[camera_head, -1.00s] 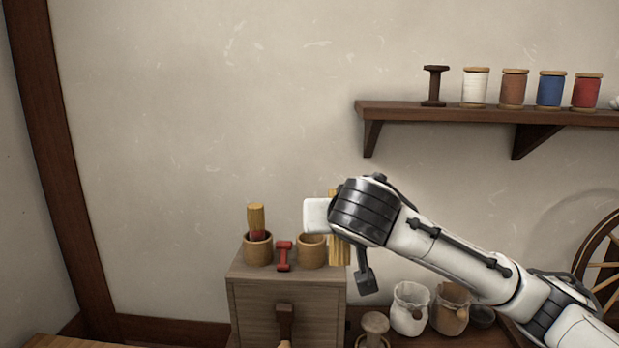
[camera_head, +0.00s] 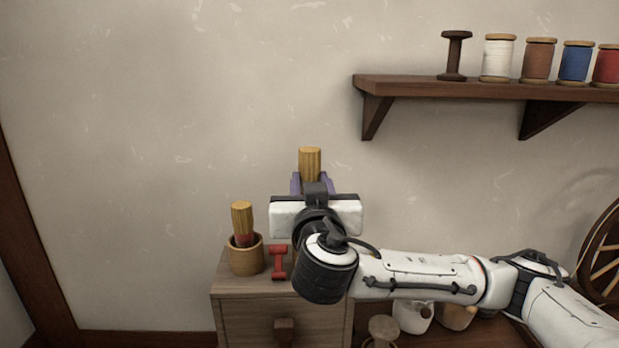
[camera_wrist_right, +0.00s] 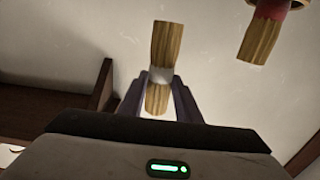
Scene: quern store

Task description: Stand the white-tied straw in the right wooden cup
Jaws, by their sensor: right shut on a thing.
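The white-tied straw (camera_head: 310,162) is a yellow bundle held upright in my right gripper (camera_head: 312,184), above the cabinet. In the right wrist view the purple fingers of the gripper (camera_wrist_right: 160,98) are shut on the straw (camera_wrist_right: 155,42) around its white tie. The right wooden cup is hidden behind my right gripper and wrist in the head view, so I cannot tell how the straw's lower end lies to it. My left gripper is not in view.
The left wooden cup (camera_head: 245,258) holds a red-tied straw (camera_head: 242,218). A red spool-shaped thing (camera_head: 279,262) stands to its right on the cabinet (camera_head: 240,287). A wall shelf (camera_head: 440,88) with several spools is at upper right. Jars stand low right.

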